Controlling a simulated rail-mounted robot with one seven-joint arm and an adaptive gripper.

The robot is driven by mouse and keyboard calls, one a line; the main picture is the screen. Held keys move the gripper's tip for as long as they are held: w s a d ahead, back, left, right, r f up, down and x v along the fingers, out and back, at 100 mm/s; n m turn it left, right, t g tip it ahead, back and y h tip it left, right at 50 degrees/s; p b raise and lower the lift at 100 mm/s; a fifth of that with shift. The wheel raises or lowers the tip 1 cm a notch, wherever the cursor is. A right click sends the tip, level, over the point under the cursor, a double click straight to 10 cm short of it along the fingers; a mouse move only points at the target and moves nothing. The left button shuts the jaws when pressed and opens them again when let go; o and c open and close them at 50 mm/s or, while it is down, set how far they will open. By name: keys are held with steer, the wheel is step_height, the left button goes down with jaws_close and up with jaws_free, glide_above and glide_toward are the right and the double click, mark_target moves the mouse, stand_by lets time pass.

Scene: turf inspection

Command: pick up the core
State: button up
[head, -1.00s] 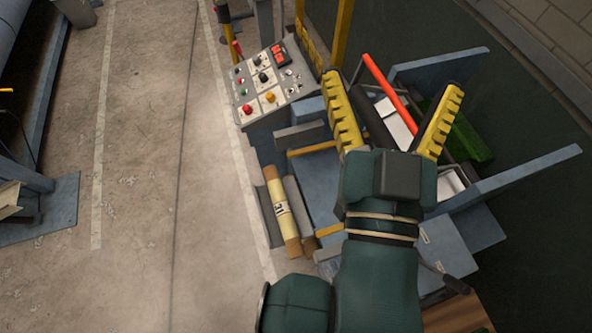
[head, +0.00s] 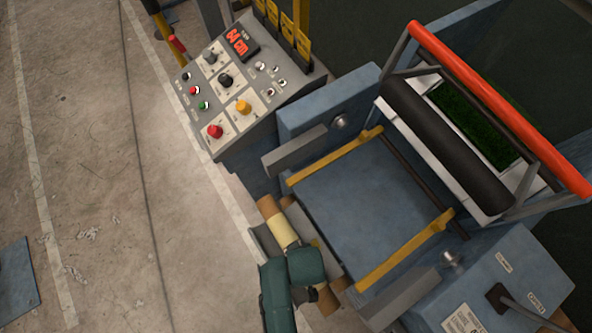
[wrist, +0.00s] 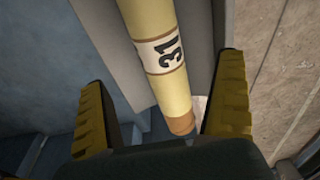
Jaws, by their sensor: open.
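The core is a pale yellow tube with brown ends and a white band marked 31. In the wrist view the core (wrist: 155,45) runs from the top edge down between the fingers of my gripper (wrist: 162,80), which is open with a gap to each side. In the head view the core (head: 281,229) lies at the machine's lower left side, and my teal arm covers its lower part. My gripper's fingers are hidden in the head view. Grey trough-like walls flank the core in the wrist view.
The control panel (head: 227,88) with coloured knobs and a 64 cm display stands up-left of the core. A blue table (head: 370,205) with yellow side strips lies to the right. A black roller (head: 445,145) and red bar (head: 500,108) are farther right. Concrete floor (head: 100,150) is open at left.

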steer(key=f, duration=0.3)
steer(key=w+f+b, duration=0.1)
steer(key=f, duration=0.2)
steer(key=f+b, duration=0.1)
steer(key=f, duration=0.3)
steer(key=shift+w+a+f, duration=0.1)
steer(key=shift+w+a, duration=0.25)
steer(key=c, duration=1.3)
